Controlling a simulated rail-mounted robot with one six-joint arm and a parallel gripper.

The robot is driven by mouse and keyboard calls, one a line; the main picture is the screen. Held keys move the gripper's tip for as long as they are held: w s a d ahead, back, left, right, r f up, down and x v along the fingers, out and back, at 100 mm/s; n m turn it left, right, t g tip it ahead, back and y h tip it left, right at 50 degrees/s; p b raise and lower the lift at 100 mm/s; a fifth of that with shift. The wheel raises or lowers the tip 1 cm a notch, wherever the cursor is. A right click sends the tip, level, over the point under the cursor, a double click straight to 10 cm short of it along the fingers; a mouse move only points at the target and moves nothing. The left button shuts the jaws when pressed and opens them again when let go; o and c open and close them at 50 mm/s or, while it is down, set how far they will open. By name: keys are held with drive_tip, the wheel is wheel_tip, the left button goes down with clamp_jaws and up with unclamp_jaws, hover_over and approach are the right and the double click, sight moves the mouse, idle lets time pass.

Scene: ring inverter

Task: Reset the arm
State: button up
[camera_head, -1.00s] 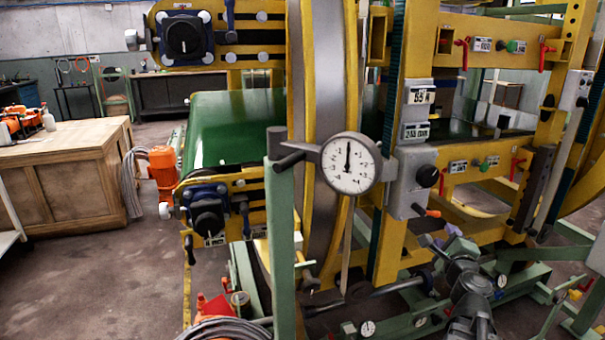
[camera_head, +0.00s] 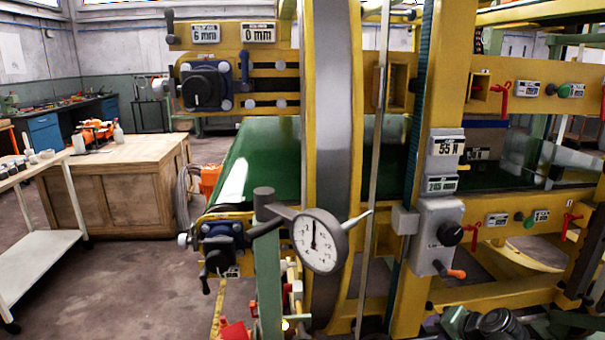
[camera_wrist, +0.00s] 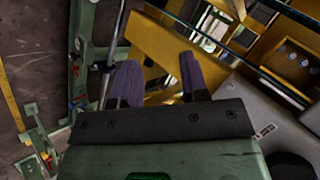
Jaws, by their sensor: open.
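My gripper (camera_wrist: 160,78) shows in the wrist view as two purple-grey fingers on a dark mount. The fingers stand apart, with nothing between them. Beyond them are a yellow frame part (camera_wrist: 165,48) and a grey box (camera_wrist: 262,108) at the right, apart from the fingers as far as I can tell. In the head view only dark and green links of my arm show at the bottom right edge; my gripper is out of that view.
The yellow ring machine (camera_head: 333,100) fills the middle and right. A dial gauge (camera_head: 318,240) on a green post and a grey control box (camera_head: 437,225) stand in front.

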drive_tip(key=s+a+r+n+g+h+p, duration=0.2)
drive_tip(key=s+a+r+n+g+p, duration=0.1)
drive_tip(key=a+r+p, duration=0.3)
drive_tip(key=s+a+r+n+g+h+p, duration=0.2)
drive_tip(key=s+a+r+n+g+p, duration=0.1)
drive_tip(key=a+r+n+g+p, duration=0.2)
drive_tip(key=a+r+p, duration=0.2)
drive_tip(key=a+p, duration=0.2)
drive_tip(key=a, duration=0.1)
drive_tip(key=shift+n+g+p, duration=0.3)
drive_tip(key=shift+n+p, duration=0.05)
drive_tip(key=shift+n, duration=0.05)
